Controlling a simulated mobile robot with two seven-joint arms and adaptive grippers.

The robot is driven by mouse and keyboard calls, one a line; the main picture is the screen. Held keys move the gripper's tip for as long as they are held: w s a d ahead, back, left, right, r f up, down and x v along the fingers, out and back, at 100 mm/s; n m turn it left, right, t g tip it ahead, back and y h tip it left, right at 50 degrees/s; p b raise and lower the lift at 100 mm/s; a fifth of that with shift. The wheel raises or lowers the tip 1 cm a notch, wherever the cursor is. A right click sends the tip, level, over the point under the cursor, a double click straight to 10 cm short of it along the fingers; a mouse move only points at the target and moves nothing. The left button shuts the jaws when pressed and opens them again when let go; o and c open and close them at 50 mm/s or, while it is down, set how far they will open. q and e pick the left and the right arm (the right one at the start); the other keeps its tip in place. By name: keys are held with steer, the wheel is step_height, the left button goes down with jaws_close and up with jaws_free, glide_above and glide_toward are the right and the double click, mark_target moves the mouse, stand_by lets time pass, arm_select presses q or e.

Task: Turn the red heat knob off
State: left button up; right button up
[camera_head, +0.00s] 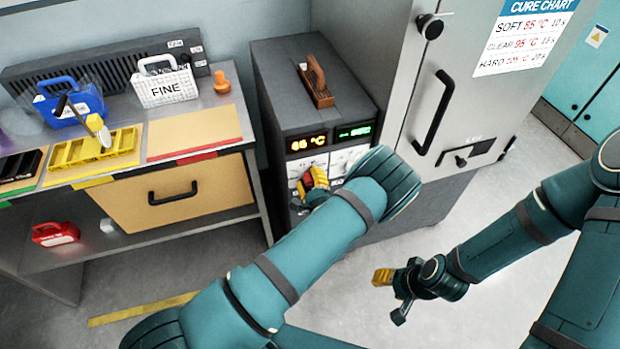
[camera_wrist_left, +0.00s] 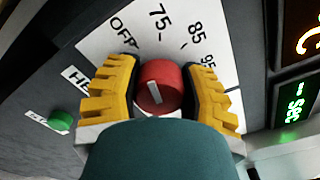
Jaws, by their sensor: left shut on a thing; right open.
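The red heat knob (camera_wrist_left: 160,76) sits on a white dial plate marked OFF, 75, 85 and 95 in the left wrist view. A white pointer bar shows on its face, nearly upright in that view; I cannot tell which mark it points at. My left gripper (camera_wrist_left: 160,98) is shut on the knob, with a yellow finger on either side. In the head view the left gripper (camera_head: 313,181) is at the front of the dark control box (camera_head: 277,75), and little of the knob shows. My right gripper (camera_head: 392,292) is open and empty above the floor, lower right.
A green button (camera_wrist_left: 61,121) is left of the dial in the wrist view. Orange and green displays (camera_head: 307,142) are above the dial. A grey cabinet (camera_head: 400,90) with a black handle stands right of the box. A workbench (camera_head: 125,110) with small bins is left.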

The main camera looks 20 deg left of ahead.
arm_select(q)
steer(key=shift+a+r+n+b, duration=0.15)
steer(key=shift+n+b, duration=0.3)
steer(key=shift+n, duration=1.95)
steer(key=o, duration=1.2)
steer(key=shift+a, duration=0.1)
steer(key=shift+s+d, duration=0.1)
steer(key=shift+d, duration=0.1)
steer(key=shift+s+d, duration=0.2)
steer(key=shift+s, duration=0.05)
steer(key=v, duration=1.1)
